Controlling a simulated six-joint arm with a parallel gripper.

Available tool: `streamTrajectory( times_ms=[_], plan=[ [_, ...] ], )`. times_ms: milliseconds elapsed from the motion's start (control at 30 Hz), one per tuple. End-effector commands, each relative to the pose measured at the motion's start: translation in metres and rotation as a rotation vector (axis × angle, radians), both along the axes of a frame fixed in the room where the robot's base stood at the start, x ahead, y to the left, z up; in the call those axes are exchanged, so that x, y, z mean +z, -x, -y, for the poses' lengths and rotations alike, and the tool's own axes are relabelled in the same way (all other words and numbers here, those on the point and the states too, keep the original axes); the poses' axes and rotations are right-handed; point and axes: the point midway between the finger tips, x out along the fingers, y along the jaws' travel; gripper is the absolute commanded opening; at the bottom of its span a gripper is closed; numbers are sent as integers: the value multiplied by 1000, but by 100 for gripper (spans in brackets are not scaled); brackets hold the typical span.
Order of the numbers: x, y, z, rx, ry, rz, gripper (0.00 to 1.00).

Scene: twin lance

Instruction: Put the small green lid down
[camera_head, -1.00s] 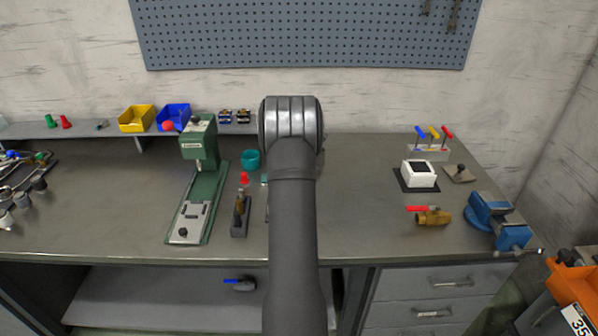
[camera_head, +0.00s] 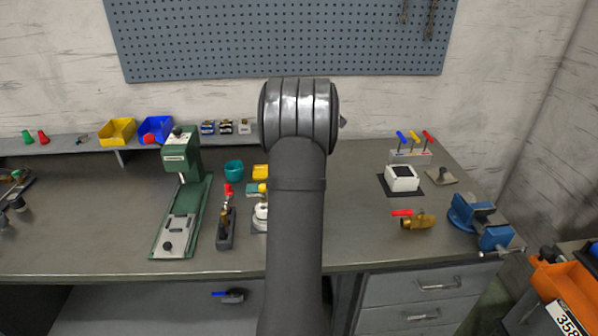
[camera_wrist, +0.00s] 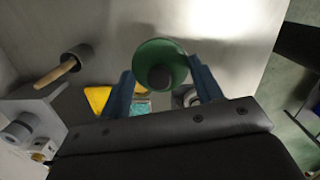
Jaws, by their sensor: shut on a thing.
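The small green lid (camera_wrist: 160,50) is round with a dark knob in its middle. It shows in the wrist view between the two blue fingers of my gripper (camera_wrist: 160,70), which is shut on it. Bare grey surface shows around it; I cannot tell how high it is held. In the head view my own arm hides the gripper and the lid.
Left of my arm are a teal cup (camera_head: 234,168), a yellow block (camera_head: 260,172), a toggle clamp (camera_head: 226,228) and a green press (camera_head: 184,200). To the right are a white box (camera_head: 402,180), a brass valve (camera_head: 417,221) and a blue vise (camera_head: 472,215).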

Motion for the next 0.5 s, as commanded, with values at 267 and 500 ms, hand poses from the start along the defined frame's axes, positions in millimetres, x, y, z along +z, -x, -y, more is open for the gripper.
streamTrajectory(
  times_ms=[267,500],
  plan=[
    [4,47,14,-2,0,-2,37],
    [-5,125,22,-3,1,0,37]
  ],
)
